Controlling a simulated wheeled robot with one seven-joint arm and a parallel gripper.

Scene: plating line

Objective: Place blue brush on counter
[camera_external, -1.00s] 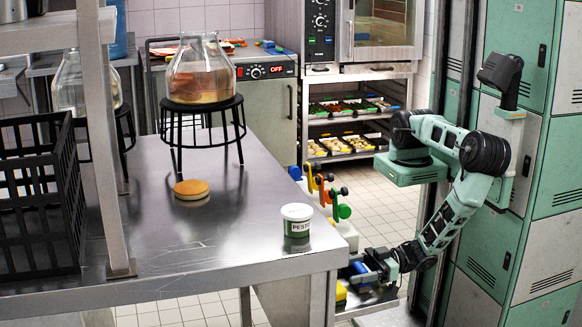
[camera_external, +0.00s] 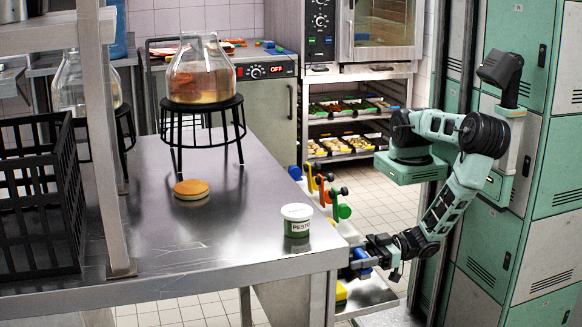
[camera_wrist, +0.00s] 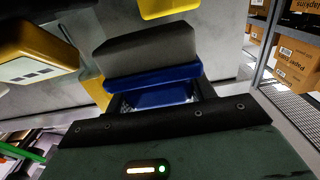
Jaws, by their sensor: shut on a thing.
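The blue brush (camera_wrist: 155,75) is a blue block with a dark grey side, filling the upper middle of the wrist view. My gripper (camera_wrist: 158,97) is shut on it. In the external view my gripper (camera_external: 374,256) is beside the right front corner of the steel counter (camera_external: 235,255), near the height of its edge. The brush shows there as a small blue patch (camera_external: 360,259), partly hidden by my gripper and the counter corner. The counter top has broad bare metal around its middle and front.
A pesto tub (camera_external: 297,220) stands near the counter's right edge. A round orange-topped item (camera_external: 191,189), a stand with a glass vessel (camera_external: 201,75) and a black crate (camera_external: 40,200) are also on it. Spray bottles (camera_external: 342,211) stand beyond its right edge. A yellow item (camera_external: 341,293) is low beside it.

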